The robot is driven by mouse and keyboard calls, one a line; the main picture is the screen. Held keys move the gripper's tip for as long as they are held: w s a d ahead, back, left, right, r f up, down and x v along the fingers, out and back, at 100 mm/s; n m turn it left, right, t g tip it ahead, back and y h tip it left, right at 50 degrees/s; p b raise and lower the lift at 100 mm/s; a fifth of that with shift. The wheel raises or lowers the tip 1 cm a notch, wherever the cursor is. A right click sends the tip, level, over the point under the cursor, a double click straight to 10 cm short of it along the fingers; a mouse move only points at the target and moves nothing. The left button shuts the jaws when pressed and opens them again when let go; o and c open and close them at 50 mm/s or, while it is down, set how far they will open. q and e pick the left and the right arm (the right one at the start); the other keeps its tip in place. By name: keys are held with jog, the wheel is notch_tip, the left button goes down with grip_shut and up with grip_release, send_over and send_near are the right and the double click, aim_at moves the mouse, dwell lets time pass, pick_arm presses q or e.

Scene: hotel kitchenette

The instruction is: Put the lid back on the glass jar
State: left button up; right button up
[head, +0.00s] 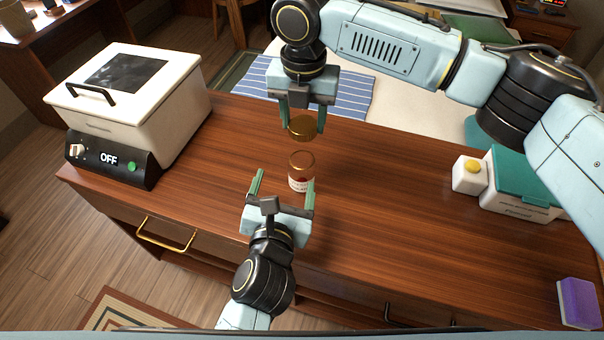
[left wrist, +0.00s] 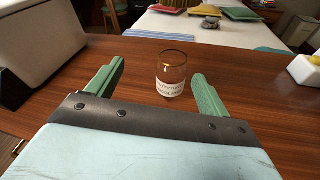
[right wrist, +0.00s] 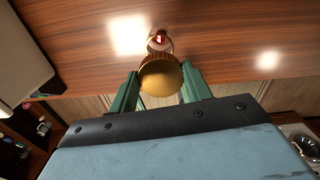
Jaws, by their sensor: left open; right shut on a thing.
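The glass jar (head: 301,172) stands upright and open on the wooden counter, with a pale label and something reddish inside. It also shows in the left wrist view (left wrist: 171,76), just beyond and between the fingertips. My left gripper (head: 284,182) is open, with its fingers pointing at the jar from the front. The gold lid (head: 301,128) is held above the jar by my right gripper (head: 304,127), which is shut on it. In the right wrist view the lid (right wrist: 160,76) sits between the green fingers, with the jar partly hidden behind it.
A white cooker (head: 130,100) with a control panel reading OFF stands at the left. A white and teal box (head: 515,190), a small white block with a yellow top (head: 469,175) and a purple sponge (head: 579,302) are at the right. A striped cloth (head: 345,92) lies behind. The counter around the jar is clear.

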aim_at(302, 171)
pick_arm(q)
jog(key=d+f+n+g, duration=0.1)
jog(key=s+d+f+n+g, duration=0.1)
jog(key=f, duration=0.1)
jog(key=shift+f+n+g, duration=0.15)
jog(key=shift+n+g, duration=0.15)
jog(key=shift+w, duration=0.1)
jog(key=x, duration=1.1)
jog(key=shift+w+d+f, duration=0.1)
jog(key=shift+w+d, duration=0.05)
jog(key=shift+w, duration=0.25)
jog(key=c, duration=1.5)
pick_arm(e)
jog(key=shift+f, duration=2.45)
jog(key=shift+f, duration=0.9)
